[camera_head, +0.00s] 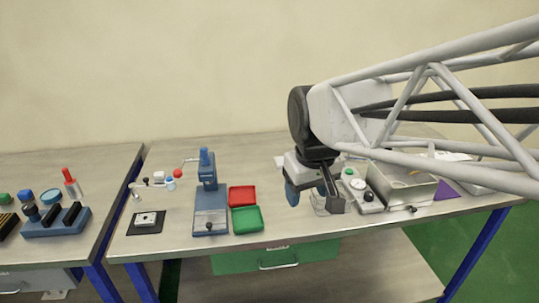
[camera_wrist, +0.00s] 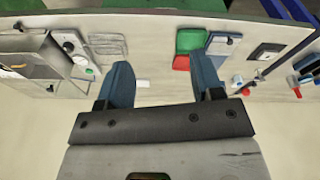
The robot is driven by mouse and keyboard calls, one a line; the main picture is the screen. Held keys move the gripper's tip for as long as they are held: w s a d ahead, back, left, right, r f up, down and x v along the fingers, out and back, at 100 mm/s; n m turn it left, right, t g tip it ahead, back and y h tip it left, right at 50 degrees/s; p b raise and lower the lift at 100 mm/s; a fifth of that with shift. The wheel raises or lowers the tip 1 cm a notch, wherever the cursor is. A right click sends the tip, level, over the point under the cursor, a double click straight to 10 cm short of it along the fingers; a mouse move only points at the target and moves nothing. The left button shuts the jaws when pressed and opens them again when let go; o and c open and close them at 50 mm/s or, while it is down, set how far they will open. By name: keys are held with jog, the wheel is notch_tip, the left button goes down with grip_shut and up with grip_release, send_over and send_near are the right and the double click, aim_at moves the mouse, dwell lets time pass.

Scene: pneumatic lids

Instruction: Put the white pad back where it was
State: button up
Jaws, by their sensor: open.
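My gripper (camera_head: 312,196) hangs over the table right of the red and green trays. In the wrist view my gripper (camera_wrist: 160,70) has its two blue fingers wide apart with nothing between them. A dark square mat (camera_head: 133,228) with a whitish plate (camera_head: 147,218) on it lies at the table's left; it also shows in the wrist view (camera_wrist: 256,57).
A blue press-like device (camera_head: 210,200) stands left of the red tray (camera_head: 242,196) and green tray (camera_head: 247,220). A wire rack (camera_wrist: 108,45), a green-button unit (camera_head: 358,184) and an open metal box (camera_head: 402,188) are to the right. A second table stands at far left.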

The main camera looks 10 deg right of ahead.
jog(key=s+d+f+m, duration=0.2)
jog(key=s+d+f, duration=0.1)
jog(key=s, duration=0.7)
jog(key=shift+s+f+m, duration=0.2)
jog(key=shift+f+m, duration=0.2)
jog(key=shift+f, duration=0.35)
